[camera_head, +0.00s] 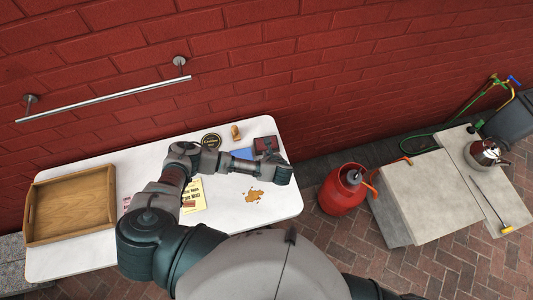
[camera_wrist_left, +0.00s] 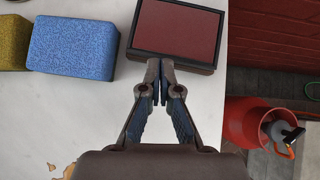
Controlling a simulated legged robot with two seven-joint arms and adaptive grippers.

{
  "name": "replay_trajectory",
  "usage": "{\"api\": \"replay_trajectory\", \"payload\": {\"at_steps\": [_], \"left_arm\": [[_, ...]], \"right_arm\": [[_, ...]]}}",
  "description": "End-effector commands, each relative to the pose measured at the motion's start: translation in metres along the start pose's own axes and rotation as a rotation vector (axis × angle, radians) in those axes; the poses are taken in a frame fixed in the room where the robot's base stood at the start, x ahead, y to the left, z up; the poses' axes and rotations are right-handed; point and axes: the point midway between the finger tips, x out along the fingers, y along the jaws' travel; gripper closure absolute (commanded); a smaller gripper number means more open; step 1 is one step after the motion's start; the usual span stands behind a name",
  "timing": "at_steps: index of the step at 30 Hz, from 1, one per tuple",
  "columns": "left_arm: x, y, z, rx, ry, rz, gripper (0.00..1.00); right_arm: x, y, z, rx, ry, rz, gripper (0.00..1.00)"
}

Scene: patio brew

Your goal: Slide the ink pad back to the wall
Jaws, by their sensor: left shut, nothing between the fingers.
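The ink pad, a dark-framed box with a dull red top, lies on the white table in the left wrist view (camera_wrist_left: 178,30). In the head view the ink pad (camera_head: 266,144) is near the table's back right corner, close to the brick wall (camera_head: 330,70). My left gripper (camera_wrist_left: 161,64) is shut and empty, its fingertips at the pad's near edge; contact looks likely but I cannot be sure. In the head view my left arm reaches across the table and the left gripper (camera_head: 284,172) is just in front of the pad. My right gripper is not in view.
A blue sponge (camera_wrist_left: 73,48) lies left of the pad, with a yellow block (camera_wrist_left: 12,42) beyond it. A wooden tray (camera_head: 70,240) is on the left of the table. A brown stain (camera_head: 254,196) lies nearer. A red gas bottle (camera_head: 342,190) stands right of the table.

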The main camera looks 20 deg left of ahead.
Motion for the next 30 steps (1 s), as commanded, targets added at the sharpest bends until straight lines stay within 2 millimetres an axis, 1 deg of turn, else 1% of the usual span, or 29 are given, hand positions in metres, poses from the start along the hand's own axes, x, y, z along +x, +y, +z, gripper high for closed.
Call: {"api": "replay_trajectory", "payload": {"at_steps": [3, 13, 15, 17, 21, 24, 27, 30], "left_arm": [[0.004, 0.001, 0.004, 0.0, 0.0, 0.002, 1.0], [0.005, 0.001, 0.005, 0.0, 0.0, 0.001, 1.0], [0.008, 0.001, 0.009, -0.001, 0.0, 0.002, 1.0], [0.015, 0.002, 0.017, -0.003, -0.002, 0.005, 1.0], [0.04, 0.002, 0.042, -0.004, -0.002, 0.006, 1.0], [0.058, 0.001, 0.059, -0.004, -0.002, 0.005, 1.0], [0.071, 0.001, 0.071, -0.002, 0.0, 0.003, 1.0], [0.079, 0.001, 0.078, -0.002, 0.0, 0.002, 1.0]], "right_arm": [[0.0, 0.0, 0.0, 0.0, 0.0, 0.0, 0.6], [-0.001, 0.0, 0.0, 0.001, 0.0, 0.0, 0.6], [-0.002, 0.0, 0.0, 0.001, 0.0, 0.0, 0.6], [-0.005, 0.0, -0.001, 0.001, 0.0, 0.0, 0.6], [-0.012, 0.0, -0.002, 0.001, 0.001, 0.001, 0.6], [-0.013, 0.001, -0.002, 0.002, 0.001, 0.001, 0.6], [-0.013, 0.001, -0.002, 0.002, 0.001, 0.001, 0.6], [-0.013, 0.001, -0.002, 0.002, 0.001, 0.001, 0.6]]}}
